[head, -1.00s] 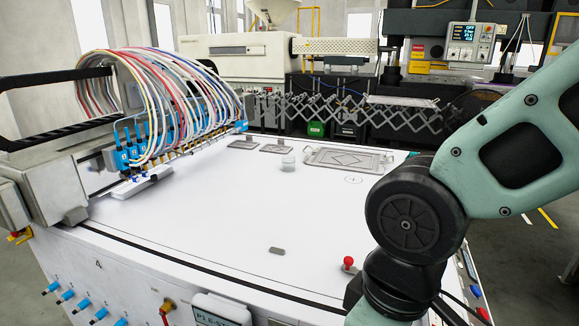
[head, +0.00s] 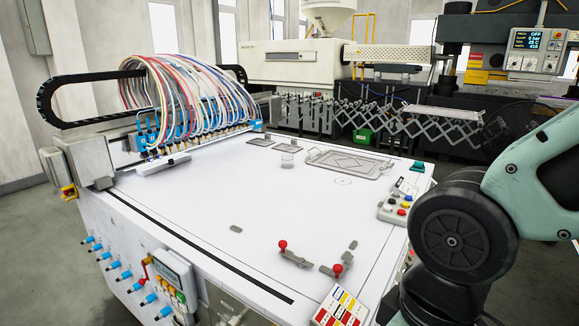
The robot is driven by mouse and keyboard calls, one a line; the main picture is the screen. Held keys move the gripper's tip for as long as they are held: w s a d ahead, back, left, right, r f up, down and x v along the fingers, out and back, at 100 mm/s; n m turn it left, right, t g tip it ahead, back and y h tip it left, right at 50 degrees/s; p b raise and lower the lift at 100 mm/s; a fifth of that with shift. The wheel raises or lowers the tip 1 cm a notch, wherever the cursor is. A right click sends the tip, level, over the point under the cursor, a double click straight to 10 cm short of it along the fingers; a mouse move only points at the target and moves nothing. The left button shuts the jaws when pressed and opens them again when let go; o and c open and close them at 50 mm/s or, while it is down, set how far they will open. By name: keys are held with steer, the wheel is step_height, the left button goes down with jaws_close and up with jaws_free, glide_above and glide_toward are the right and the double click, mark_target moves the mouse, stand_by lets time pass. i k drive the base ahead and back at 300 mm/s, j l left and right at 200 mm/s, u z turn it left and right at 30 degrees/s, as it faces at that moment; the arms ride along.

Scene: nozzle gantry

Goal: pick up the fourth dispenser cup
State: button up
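A small clear cup (head: 287,161) stands upright on the white table top (head: 230,200), toward the back middle. It is the only cup that I can make out; no number shows on it. The nozzle gantry (head: 190,130) stands at the back left, with a row of blue dispenser valves and a fan of coloured hoses. A white tray-like block (head: 163,164) sits under the left end of the nozzle row. My gripper is out of view; only part of my arm shows at the right, apart from the cup.
A grey metal tray (head: 348,164) lies right of the cup, with small grey plates (head: 287,147) behind it. Red-knobbed clamps (head: 295,258) and a button box (head: 397,207) are along the right side. The table's middle is mostly clear.

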mark_target(287, 158)
steer(key=l+u, duration=0.3)
steer(key=l, duration=0.5)
steer(key=l+u, duration=0.3)
steer(key=l, duration=0.5)
steer(key=i+l+u, duration=0.15)
steer(key=l, duration=0.35)
steer(key=i+l+u, duration=0.2)
steer(key=l, duration=0.25)
steer(key=i+l+u, duration=0.15)
steer(key=l, duration=0.4)
steer(key=l+u, duration=0.2)
steer(key=l, duration=0.3)
steer(key=i+l+u, duration=0.15)
steer(key=l, duration=0.4)
steer(key=i+l+u, duration=0.1)
steer(key=l, duration=0.2)
steer(key=i+l, duration=0.2)
steer(key=i+l+u, duration=0.15)
steer(key=l, duration=0.25)
steer(key=i+l, duration=0.1)
steer(key=l, duration=0.2)
steer(key=u, duration=0.05)
